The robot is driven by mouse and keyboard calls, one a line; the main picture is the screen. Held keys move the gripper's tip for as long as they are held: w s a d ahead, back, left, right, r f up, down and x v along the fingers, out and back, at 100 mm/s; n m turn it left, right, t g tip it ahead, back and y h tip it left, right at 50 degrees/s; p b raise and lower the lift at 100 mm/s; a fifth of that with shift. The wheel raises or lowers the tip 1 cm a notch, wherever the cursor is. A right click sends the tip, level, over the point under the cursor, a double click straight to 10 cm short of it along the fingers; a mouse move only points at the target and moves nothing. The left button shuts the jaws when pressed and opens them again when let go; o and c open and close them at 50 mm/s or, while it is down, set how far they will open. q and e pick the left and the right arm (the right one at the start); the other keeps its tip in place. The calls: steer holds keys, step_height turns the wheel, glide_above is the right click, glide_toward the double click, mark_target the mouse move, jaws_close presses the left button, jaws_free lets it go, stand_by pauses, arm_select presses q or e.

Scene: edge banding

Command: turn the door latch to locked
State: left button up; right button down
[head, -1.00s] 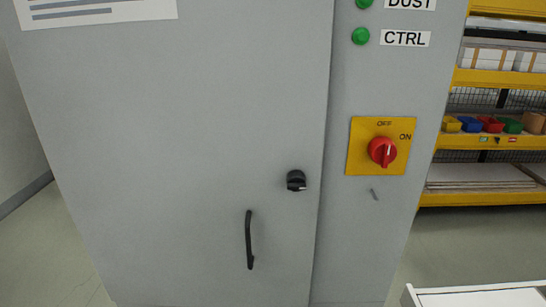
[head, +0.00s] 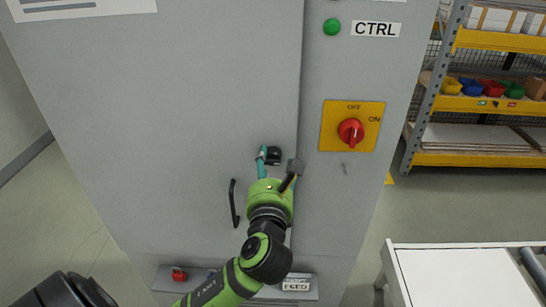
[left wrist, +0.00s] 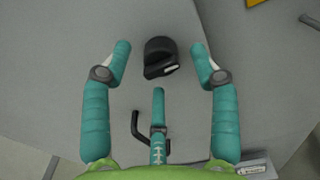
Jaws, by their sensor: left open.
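The door latch is a black round knob (head: 274,154) on the grey cabinet door (head: 180,110), near the door's right edge. In the left wrist view the latch (left wrist: 160,57) shows a white mark on its lower right side. My left gripper (head: 279,164) is open in front of the latch. In the left wrist view its teal fingers (left wrist: 160,72) stand left, right and below the latch, with visible gaps to it in the picture. I cannot tell the remaining depth to the door. In the head view the gripper partly covers the latch. My right gripper is not in view.
A black door handle (head: 234,204) is left of and below the latch. A red rotary switch on a yellow plate (head: 337,112) is to the right. A white-topped table (head: 455,280) stands at lower right, with yellow shelving (head: 480,160) behind.

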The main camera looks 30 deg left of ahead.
arm_select(q)
steer(key=shift+x, duration=0.9)
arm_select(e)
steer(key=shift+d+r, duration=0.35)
